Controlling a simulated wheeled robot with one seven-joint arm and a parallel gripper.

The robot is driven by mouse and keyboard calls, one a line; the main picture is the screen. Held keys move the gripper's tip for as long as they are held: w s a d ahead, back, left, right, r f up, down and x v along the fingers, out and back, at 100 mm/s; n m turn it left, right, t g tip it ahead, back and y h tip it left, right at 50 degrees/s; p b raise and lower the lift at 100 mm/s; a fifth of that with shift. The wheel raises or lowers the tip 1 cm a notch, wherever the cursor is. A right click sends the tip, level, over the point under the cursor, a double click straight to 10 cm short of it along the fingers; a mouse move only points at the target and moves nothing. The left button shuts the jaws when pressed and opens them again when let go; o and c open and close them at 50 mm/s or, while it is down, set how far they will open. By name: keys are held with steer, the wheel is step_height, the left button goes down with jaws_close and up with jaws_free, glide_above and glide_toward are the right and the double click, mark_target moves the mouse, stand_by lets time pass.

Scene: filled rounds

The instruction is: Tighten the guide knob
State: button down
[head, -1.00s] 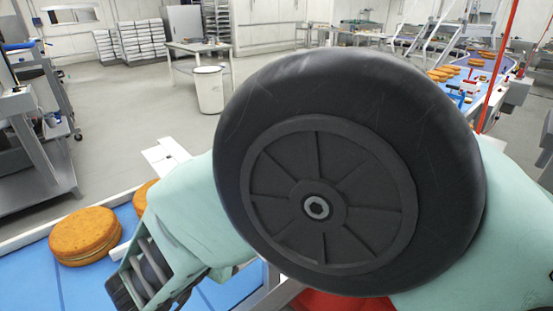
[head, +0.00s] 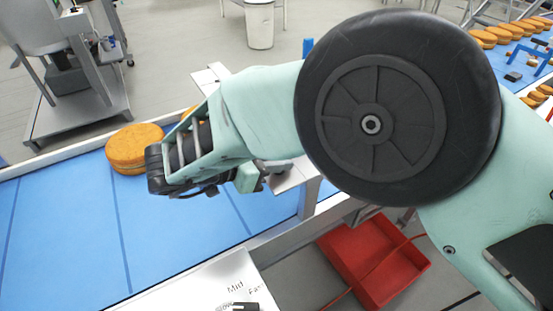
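I cannot make out the guide knob for certain; my arm covers much of the middle and right of the head view. A pale metal guide bracket (head: 297,174) at the belt's near edge shows partly behind my forearm. My arm reaches left over the blue belt (head: 60,235), with my wrist over the belt beside the cakes. The fingers of my gripper cannot be made out, so whether it is open or shut does not show. A round orange-brown filled cake (head: 134,147) lies on the belt left of my wrist. Another is mostly hidden behind the wrist.
A white panel (head: 215,285) marked "Mid" and "Far" is at the bottom, with a dark part at the frame edge. A red crate (head: 372,262) stands on the floor below my arm. A white bin (head: 260,25) and a metal stand (head: 80,100) are farther back.

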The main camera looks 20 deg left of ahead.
steer(key=shift+w+r, duration=0.1)
steer(key=shift+r, duration=0.05)
steer(key=c, duration=1.3)
jaws_free()
steer(key=shift+s+a, duration=0.25)
steer(key=shift+s, duration=0.05)
steer(key=shift+b+v, duration=1.75)
steer(key=shift+v, duration=6.6)
steer(key=shift+w+r, duration=0.1)
steer(key=shift+w, duration=0.05)
